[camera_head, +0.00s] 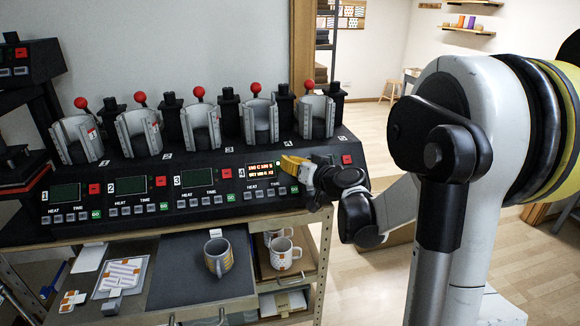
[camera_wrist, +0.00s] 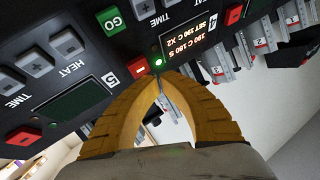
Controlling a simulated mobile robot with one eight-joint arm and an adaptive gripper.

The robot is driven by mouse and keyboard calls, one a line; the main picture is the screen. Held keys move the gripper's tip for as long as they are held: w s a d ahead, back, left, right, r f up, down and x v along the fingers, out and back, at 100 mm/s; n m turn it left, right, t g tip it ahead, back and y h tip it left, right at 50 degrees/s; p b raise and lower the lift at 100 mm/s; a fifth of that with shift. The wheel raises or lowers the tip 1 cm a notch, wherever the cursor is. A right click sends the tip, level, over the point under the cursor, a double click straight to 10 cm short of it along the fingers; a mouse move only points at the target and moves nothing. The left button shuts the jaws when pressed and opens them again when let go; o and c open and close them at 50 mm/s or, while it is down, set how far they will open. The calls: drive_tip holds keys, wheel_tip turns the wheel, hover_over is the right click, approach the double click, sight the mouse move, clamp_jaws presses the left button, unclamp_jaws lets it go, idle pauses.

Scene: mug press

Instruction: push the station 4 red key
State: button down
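The station 4 red key (camera_wrist: 150,68) shows in the wrist view just beyond my fingertips, beside a lit green lamp (camera_wrist: 158,62). My gripper (camera_wrist: 160,82) is shut, its two yellow fingers meeting at the tips, with nothing seen between them. The tips partly overlap the key's edge; I cannot tell whether they touch it. The station 4 screen (camera_wrist: 187,38) is lit with text, also in the head view (camera_head: 263,171). In the head view my gripper (camera_head: 288,161) is at the right of that screen and hides the key.
Red keys of station 3 (camera_wrist: 234,14) and station 5 (camera_wrist: 25,136) lie to either side. The station 4 GO key (camera_wrist: 111,20) is close by. Presses with red-knobbed levers (camera_head: 199,92) stand behind the panel. Mugs (camera_head: 218,257) are on the shelf below.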

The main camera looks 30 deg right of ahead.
drive_tip(key=shift+f, duration=0.1)
drive_tip(key=shift+w+d+f+b, duration=0.1)
drive_tip(key=shift+w+f+b, duration=0.1)
drive_tip(key=shift+w+b, duration=0.15)
drive_tip(key=shift+w+f+b, duration=0.3)
drive_tip(key=shift+f+b, duration=0.05)
idle(0.7)
drive_tip(key=shift+s+r+p, duration=0.55)
drive_tip(key=shift+s+r, duration=0.1)
drive_tip(key=shift+r, duration=0.05)
drive_tip(key=s+r+p, duration=0.1)
drive_tip(key=s+a+r+p, duration=0.1)
drive_tip(key=s+r+p, duration=0.1)
drive_tip(key=s+r, duration=0.1)
drive_tip(key=shift+s+a, duration=0.1)
drive_tip(key=shift+a, duration=0.15)
idle(0.3)
idle(0.4)
